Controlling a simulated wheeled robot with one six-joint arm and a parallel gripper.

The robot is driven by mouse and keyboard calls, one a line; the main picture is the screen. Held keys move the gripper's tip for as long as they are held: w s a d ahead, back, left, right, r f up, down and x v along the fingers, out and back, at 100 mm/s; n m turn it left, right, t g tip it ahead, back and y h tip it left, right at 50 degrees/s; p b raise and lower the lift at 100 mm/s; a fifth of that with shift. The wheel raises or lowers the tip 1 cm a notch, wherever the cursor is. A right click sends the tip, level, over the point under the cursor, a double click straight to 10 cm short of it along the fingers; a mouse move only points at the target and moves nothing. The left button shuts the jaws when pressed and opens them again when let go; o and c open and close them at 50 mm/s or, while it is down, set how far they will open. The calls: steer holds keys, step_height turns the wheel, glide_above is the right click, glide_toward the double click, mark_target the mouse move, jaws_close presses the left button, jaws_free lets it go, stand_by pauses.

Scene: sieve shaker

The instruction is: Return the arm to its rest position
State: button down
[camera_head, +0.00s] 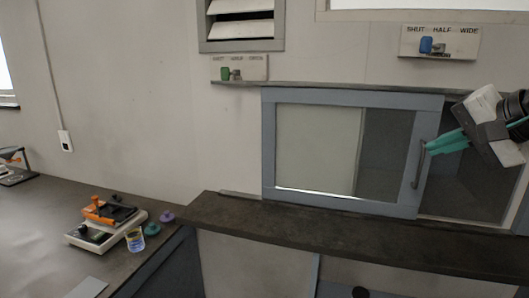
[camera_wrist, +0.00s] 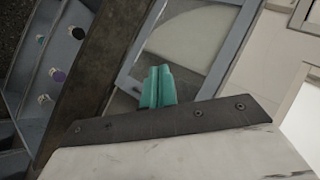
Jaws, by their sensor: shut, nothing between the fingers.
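My gripper (camera_head: 428,148) is at the right of the head view, with its teal fingers together and nothing between them. Its fingertips are at or close to the dark vertical handle (camera_head: 419,165) of the blue-grey framed sliding sash (camera_head: 350,98); I cannot tell whether they touch it. In the wrist view my teal fingers (camera_wrist: 158,88) lie side by side against the framed glass panel (camera_wrist: 185,40). The sash covers the left and middle of the opening, and the right part stands open behind my gripper.
A dark ledge (camera_head: 330,236) runs below the sash. Wall panels with a blue slider (camera_head: 426,45) and a green slider (camera_head: 225,73) are above.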

steer(key=s+a+f+n+g+h, duration=0.2)
steer(key=s+f+n+g, duration=0.2)
steer(key=s+f, duration=0.4)
steer(key=s+a+f+n+g+h, duration=0.2)
steer(key=s+f+n+g, duration=0.3)
steer(key=s+f, duration=0.4)
steer(key=shift+s+a+f+n, duration=0.15)
steer(key=shift+s+a+n, duration=0.05)
steer(key=shift+n, duration=0.1)
